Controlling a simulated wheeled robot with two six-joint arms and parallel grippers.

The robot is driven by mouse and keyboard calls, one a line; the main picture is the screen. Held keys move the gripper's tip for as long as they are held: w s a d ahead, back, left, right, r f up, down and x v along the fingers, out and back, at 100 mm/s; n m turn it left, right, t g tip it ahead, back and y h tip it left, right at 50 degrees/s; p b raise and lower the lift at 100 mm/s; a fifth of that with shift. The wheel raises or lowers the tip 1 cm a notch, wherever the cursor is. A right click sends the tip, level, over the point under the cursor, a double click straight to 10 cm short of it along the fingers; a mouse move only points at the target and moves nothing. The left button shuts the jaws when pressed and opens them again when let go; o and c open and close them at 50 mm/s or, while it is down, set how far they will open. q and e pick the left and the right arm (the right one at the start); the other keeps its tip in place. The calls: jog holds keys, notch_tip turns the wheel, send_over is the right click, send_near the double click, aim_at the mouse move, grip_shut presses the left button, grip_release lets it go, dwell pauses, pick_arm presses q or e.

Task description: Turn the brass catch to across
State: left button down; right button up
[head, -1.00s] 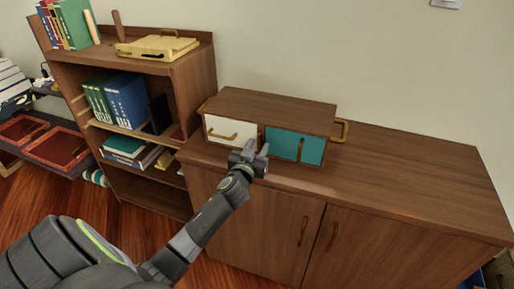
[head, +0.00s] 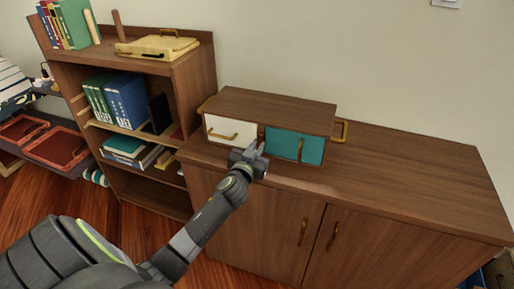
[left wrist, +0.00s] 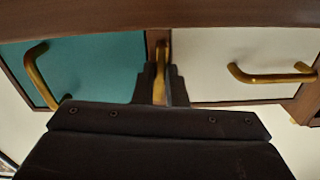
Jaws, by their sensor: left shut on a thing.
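The brass catch (left wrist: 160,86) sits on the wooden post between the teal front and the white front of a small cabinet. In the left wrist view it stands upright, in line with the post. My left gripper (left wrist: 162,88) is shut on it, one dark finger on each side. In the head view my left gripper (head: 254,152) is at the cabinet's front, between the two fronts, and hides most of the catch. The white front (head: 230,131) and the teal front (head: 294,147) look closed. My right gripper is not in view.
The small cabinet (head: 275,107) stands on a long wooden sideboard (head: 420,180), whose top is clear to the right. Brass handles stick out from both fronts, with another handle (head: 341,131) on the cabinet's right side. A bookshelf (head: 190,85) stands close by on the left.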

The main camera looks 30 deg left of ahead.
pick_arm(q)
jog(key=m, duration=0.4)
jog(key=m+p, duration=0.1)
jog(key=m, duration=0.3)
jog(key=shift+a+r, duration=0.1)
jog(key=m+p, duration=0.1)
jog(key=m, duration=0.3)
jog(key=shift+s+m+p, duration=0.1)
jog(key=shift+m+p, duration=0.45)
jog(key=shift+m, duration=1.55)
jog(key=c, duration=1.5)
grip_release()
jog(key=shift+o, duration=0.2)
